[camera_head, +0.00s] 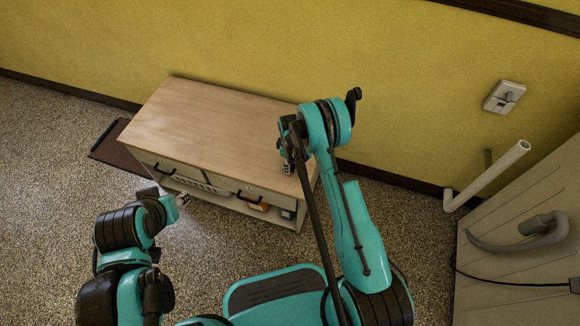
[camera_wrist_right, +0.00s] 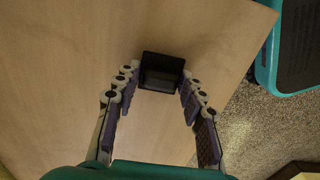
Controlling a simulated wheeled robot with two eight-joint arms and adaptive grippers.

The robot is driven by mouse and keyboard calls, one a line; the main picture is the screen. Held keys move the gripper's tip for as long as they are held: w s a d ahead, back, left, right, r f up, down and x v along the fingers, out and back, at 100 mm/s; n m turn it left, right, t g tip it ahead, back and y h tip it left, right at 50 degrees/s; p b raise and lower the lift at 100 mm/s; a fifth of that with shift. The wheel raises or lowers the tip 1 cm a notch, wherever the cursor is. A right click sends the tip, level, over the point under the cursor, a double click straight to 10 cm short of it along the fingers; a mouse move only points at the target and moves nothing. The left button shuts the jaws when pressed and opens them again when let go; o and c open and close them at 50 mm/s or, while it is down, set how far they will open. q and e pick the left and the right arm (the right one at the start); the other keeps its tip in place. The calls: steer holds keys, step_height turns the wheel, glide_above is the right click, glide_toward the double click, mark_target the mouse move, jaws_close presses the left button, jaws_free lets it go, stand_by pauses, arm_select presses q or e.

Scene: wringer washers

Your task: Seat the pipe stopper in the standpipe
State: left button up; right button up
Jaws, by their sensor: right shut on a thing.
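The white standpipe (camera_head: 490,175) rises at a slant in the picture along the yellow wall at the right of the head view, and its top end looks open. My right gripper (camera_head: 287,167) is over the right end of the wooden cabinet top, well to the left of the standpipe. In the right wrist view my right gripper (camera_wrist_right: 158,84) is shut on a small black block-like thing, which I take to be the pipe stopper (camera_wrist_right: 162,70). In the head view the stopper is hidden by the gripper. My left gripper (camera_head: 183,199) is in front of the cabinet, its jaws too small to read.
The wooden cabinet (camera_head: 205,115) has drawers with dark handles and a lower shelf with small items. A grey hose (camera_head: 520,237) hooks over the pale washer (camera_head: 555,195) at right. A wall box (camera_head: 504,96) is above the standpipe. Speckled floor between cabinet and washer is clear.

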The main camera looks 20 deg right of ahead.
steer(key=shift+r, duration=0.15)
steer(key=shift+r+p, duration=1.1)
steer(key=shift+r, duration=1.25)
